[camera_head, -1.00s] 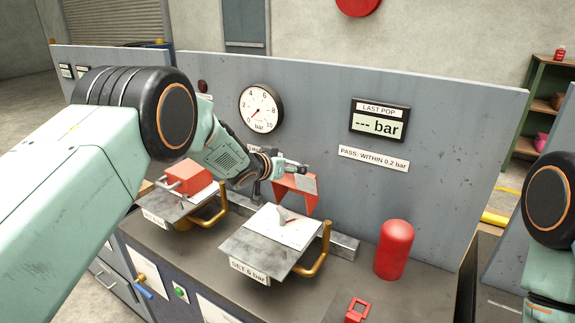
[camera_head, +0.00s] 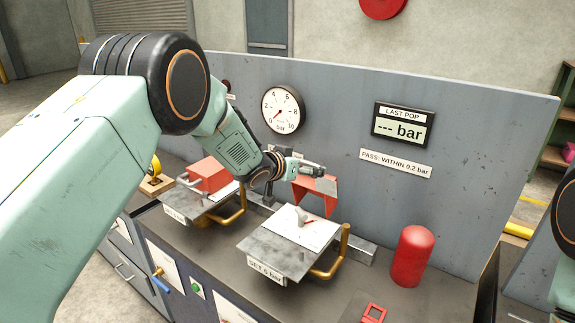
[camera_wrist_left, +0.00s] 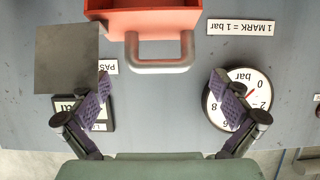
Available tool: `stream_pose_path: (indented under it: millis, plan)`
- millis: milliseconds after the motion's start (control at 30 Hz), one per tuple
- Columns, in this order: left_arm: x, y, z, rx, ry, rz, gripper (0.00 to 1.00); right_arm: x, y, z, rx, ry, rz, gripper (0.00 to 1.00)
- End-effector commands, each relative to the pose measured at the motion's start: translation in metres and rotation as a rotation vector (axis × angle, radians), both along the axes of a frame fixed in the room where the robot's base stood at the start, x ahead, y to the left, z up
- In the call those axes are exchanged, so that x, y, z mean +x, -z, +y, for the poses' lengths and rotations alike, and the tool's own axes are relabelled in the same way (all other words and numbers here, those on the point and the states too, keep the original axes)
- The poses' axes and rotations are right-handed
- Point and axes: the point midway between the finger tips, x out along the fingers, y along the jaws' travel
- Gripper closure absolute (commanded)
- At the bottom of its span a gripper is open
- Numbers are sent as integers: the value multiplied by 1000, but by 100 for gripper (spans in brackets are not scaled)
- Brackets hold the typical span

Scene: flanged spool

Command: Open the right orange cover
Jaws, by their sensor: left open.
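The right orange cover (camera_head: 317,187) stands raised at the back of the right station, exposing a white plate (camera_head: 302,228) with a grey lever (camera_head: 301,213). My left gripper (camera_head: 318,170) is at the raised cover's upper edge. In the left wrist view the orange cover (camera_wrist_left: 155,22) and its grey handle (camera_wrist_left: 160,68) lie ahead of my left gripper (camera_wrist_left: 162,100). Its fingers are wide apart, one to each side of the handle, with nothing between the tips. The left orange cover (camera_head: 208,174) lies down on its own station. My right gripper is out of view.
A red cylinder (camera_head: 411,256) stands right of the right station. A brass pipe (camera_head: 335,258) curves beside the plate. The grey panel (camera_head: 480,130) with a gauge (camera_head: 283,109) and display (camera_head: 402,125) rises close behind. A small red object (camera_head: 373,313) lies at the bench front.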

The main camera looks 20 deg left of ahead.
Motion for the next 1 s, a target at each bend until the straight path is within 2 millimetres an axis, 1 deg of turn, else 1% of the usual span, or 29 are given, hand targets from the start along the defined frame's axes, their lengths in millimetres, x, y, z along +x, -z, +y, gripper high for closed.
stream_pose_path:
  millis: [400,600,767,1000]
  plan:
    - [-51,-25,19,-1,-1,-2,0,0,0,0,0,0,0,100]
    - [-69,-34,25,-2,-1,-3,0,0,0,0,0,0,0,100]
    - [-76,-36,27,-1,0,-3,0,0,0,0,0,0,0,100]
    - [-76,-37,28,-1,0,-3,0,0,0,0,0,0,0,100]
